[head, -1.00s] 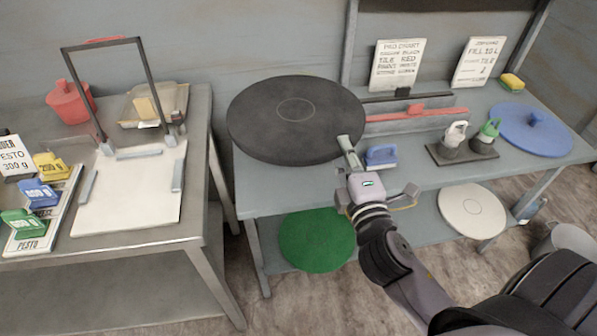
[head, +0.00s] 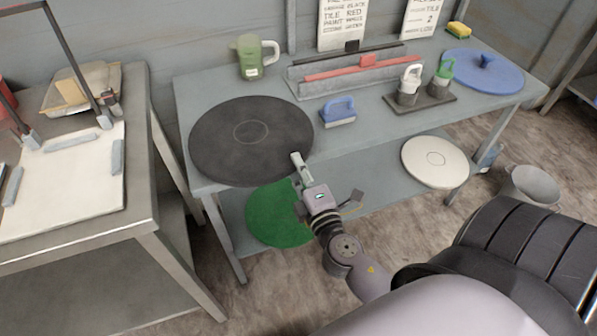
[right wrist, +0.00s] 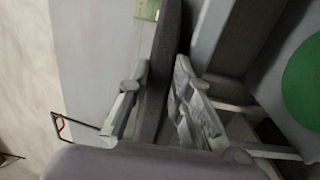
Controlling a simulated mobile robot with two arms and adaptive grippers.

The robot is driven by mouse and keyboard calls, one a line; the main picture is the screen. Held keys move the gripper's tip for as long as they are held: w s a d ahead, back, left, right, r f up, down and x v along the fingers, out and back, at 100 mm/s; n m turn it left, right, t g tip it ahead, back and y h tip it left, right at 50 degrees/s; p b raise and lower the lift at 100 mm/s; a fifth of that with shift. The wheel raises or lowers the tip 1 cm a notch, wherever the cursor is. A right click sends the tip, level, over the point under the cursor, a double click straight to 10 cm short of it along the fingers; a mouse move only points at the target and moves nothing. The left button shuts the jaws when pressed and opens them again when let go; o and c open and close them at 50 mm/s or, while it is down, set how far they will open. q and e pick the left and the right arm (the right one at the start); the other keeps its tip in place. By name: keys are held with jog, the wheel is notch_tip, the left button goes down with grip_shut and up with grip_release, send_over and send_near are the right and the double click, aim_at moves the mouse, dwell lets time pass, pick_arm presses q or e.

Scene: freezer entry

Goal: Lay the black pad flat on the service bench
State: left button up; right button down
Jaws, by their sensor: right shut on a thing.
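The black pad (head: 225,150) is a large round dark disc with a thin ring at its middle. It looks level over the left end of the service bench (head: 365,150), its near rim by the front edge. Whether it touches the bench top, I cannot tell. My right gripper (head: 298,160) is shut on the pad's near right rim. In the right wrist view the pad (right wrist: 168,50) is edge-on between the fingers of my right gripper (right wrist: 160,85). My left gripper is not in view.
A green jug (head: 249,58) stands behind the pad. A blue-handled brush (head: 338,112) sits to its right, near a grey rack (head: 300,82). A green disc (head: 270,220) and a white disc (head: 433,160) lie on the lower shelf. A steel table (head: 140,190) stands left across a gap.

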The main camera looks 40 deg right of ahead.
jog(key=shift+f, duration=0.65)
jog(key=c, duration=1.4)
grip_release()
jog(key=shift+c, duration=0.2)
